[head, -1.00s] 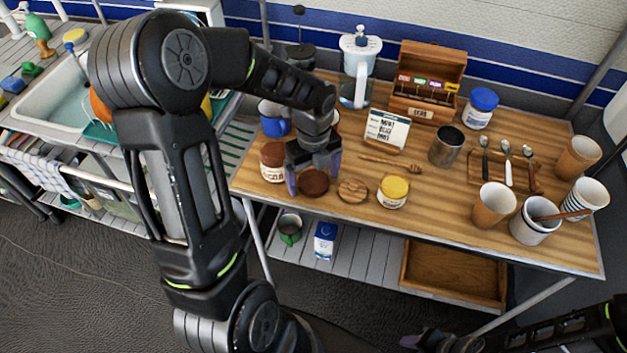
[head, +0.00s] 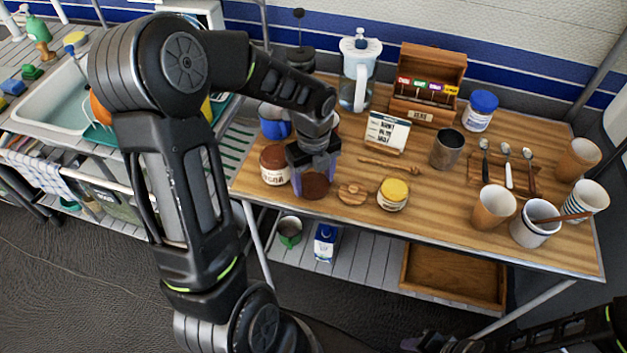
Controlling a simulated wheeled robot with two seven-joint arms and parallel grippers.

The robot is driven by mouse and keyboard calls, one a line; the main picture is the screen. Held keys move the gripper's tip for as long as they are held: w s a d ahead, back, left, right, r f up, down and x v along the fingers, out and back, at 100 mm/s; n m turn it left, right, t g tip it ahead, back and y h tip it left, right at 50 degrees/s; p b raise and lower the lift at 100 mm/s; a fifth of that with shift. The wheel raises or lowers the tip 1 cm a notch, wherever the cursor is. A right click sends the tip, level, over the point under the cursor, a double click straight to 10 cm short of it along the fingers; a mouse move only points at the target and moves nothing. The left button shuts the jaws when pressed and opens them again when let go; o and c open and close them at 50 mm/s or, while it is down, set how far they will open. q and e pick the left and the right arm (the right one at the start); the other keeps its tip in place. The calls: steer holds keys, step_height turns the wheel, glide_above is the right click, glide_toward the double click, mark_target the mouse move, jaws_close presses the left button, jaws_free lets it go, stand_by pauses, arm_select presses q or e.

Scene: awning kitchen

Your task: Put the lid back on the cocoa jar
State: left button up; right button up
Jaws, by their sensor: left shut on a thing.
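The cocoa jar (head: 275,166), a glass jar with a pale label and dark brown contents, stands upright near the left end of the wooden table. My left gripper (head: 315,183) points down just right of it, shut on the round dark brown lid (head: 316,187). The lid lies flat between the fingers, apart from the jar. I cannot tell whether it still touches the table. My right gripper (head: 428,341) is low at the bottom edge, dark and partly cut off, and its fingers are unclear.
A round wooden lid (head: 352,193) and a yellow-lidded jar (head: 393,195) stand right of my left gripper. A sign (head: 387,131) and blue mug (head: 274,122) are behind. Cups (head: 493,206) and spoons fill the table's right (head: 440,222).

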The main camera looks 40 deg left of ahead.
mark_target(313, 183)
arm_select(q)
step_height(313, 183, up, 10)
stand_by(0.5)
stand_by(0.3)
